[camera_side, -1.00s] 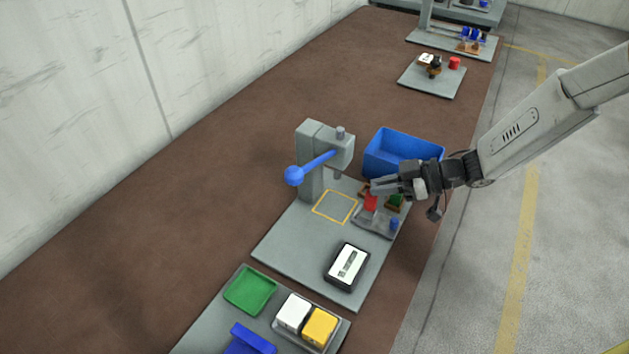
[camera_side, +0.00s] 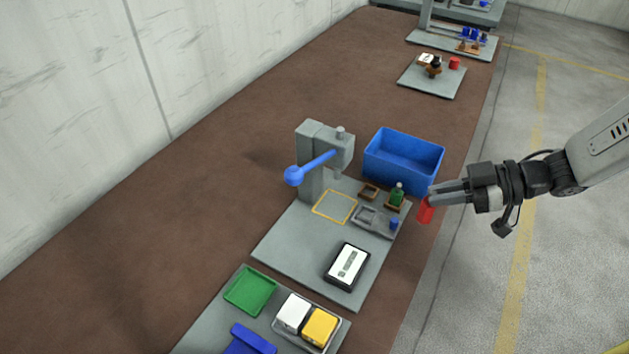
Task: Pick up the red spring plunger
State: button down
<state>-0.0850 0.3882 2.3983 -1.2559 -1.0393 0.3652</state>
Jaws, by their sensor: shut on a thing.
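The red spring plunger (camera_side: 426,211) is a small red cylinder, tilted slightly, held at the fingertips of my gripper (camera_side: 434,197). My gripper is shut on its upper part, and the fingers hide some of it. In the picture it shows to the right of the grey tray (camera_side: 366,231), over the right edge of the brown bench. It appears clear of the grey board and the tray.
A blue bin (camera_side: 405,157) stands behind the tray. A grey press (camera_side: 310,160) with a blue lever (camera_side: 294,175) rises at the left. A green bottle-like part (camera_side: 397,194) and a small blue part (camera_side: 394,223) stand near the tray. A black-and-white box (camera_side: 347,266) lies in front.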

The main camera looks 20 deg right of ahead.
jog(key=shift+s+d+r, duration=0.25)
jog(key=shift+s+r, duration=0.05)
jog(key=shift+s, duration=0.3)
dwell(0.3)
jog(key=m+t+h, duration=0.3)
jog(key=m+t, duration=0.1)
send_over(414, 144)
jog(key=s+a, duration=0.3)
jog(key=s, duration=0.2)
notch_tip(414, 144, down, 8)
jog(key=shift+a, duration=0.1)
jog(key=shift+w+f, duration=0.2)
jog(key=shift+f, duration=1.6)
